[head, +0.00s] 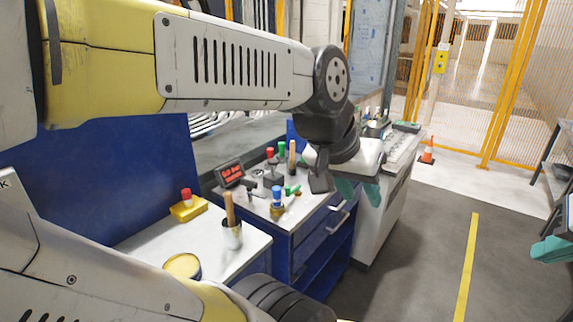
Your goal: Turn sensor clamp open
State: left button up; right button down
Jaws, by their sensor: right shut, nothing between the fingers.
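Several small fixtures with coloured handles stand on the white-topped blue workbench (262,208). They include a red-topped one (270,153), a green-topped one (281,149), a blue-topped one (277,193) and a green lever (292,190) lying nearly flat. I cannot tell which of them is the sensor clamp. My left gripper (357,191) has teal fingers that stand apart, beyond the right edge of the bench top, with nothing seen between them. Its wrist hides part of the bench behind. My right gripper (552,249) is shut at the right edge of the view, cut off by the frame.
A small display with red text (230,172) stands at the back of the bench. A cup with a wooden handle (232,232), a yellow block with a red knob (187,207) and a round yellow-topped tin (183,266) are nearer. The floor at right is clear up to an orange cone (427,152).

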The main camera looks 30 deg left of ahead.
aim_at(249, 185)
jog(key=u, duration=1.7)
